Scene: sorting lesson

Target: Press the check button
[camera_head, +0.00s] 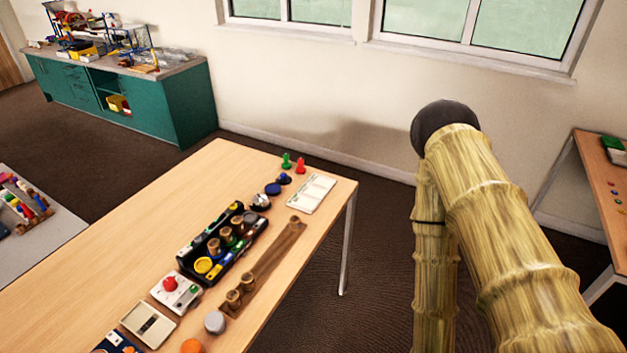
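A small white box (165,297) with a round red button (170,284) on top sits on the wooden table (130,240), near the lower middle of the head view. A small green spot (194,289) shows on the box's right side. I cannot read any label that says which is the check button. My arm's thick tan, bamboo-textured links fill the right side of the view, well apart from the box. My gripper is not in view.
Beside the box stand a black tray (187,265) with several coloured pieces and a brown wooden strip (268,262) with pegs. A grey round piece (214,322) and an orange one (192,346) stand nearer. The table's left part is bare. Another table (590,160) stands at right.

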